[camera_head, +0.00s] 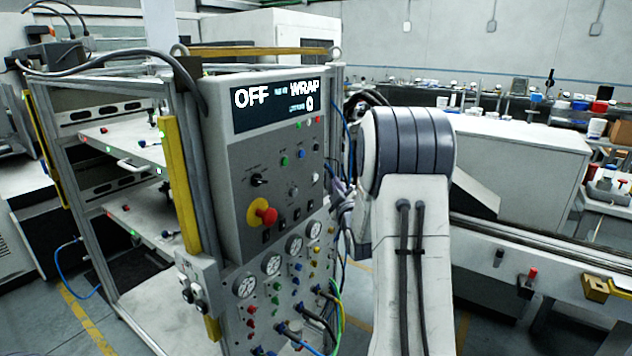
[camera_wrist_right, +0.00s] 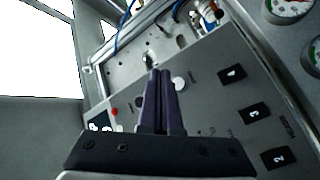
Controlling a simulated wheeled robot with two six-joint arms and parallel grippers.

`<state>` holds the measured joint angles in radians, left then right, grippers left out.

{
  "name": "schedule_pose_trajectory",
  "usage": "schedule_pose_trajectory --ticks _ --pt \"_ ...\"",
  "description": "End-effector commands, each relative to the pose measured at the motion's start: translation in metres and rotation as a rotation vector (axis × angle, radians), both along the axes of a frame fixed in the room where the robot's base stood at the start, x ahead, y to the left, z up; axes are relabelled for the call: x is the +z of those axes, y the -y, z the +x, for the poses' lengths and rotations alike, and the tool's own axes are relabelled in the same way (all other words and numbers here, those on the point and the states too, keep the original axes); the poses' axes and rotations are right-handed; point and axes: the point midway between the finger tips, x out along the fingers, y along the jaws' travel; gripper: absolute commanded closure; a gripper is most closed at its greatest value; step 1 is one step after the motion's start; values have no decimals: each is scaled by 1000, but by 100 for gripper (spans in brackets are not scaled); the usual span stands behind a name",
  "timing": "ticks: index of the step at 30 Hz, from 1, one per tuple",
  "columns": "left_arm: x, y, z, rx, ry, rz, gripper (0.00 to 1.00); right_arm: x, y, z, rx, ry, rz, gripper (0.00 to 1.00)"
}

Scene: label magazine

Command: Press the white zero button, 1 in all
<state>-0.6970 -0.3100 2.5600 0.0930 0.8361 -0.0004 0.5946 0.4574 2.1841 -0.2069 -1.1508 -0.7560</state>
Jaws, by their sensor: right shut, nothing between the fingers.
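A grey control panel (camera_head: 225,180) stands in the middle of the head view, with several small buttons below its dark display (camera_head: 275,104). The display reads OFF, WRAP and 0. A small white button (camera_head: 315,177) sits near the panel's right edge, below a red one. In the right wrist view the white button (camera_wrist_right: 180,84) shows just right of my right gripper's fingertips (camera_wrist_right: 160,75). The fingers are shut and empty, close to the panel face; I cannot tell whether they touch it. My right arm hides much of its gripper in the head view. My left gripper is out of view.
A red and yellow stop knob (camera_head: 263,214) juts from the panel's lower middle. Black numbered switches (camera_wrist_right: 232,74) lie right of the white button in the wrist view. Gauges (camera_head: 271,264) and hoses fill the unit below. A red button (camera_wrist_right: 114,111) is nearby.

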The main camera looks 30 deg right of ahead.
Motion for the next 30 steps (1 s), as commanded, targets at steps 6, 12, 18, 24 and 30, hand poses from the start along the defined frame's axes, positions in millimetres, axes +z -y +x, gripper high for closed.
schedule_pose_trajectory --ticks 6,12,18,24,30 --pt "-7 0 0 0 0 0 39 0 7 -17 -1 0 -1 100" --pt "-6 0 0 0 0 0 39 0 7 -18 1 1 0 100" --pt "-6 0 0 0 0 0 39 0 7 -18 1 1 0 100" --pt "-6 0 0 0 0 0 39 0 7 -18 0 0 0 100" --pt "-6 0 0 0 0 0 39 0 7 -18 0 0 0 100"
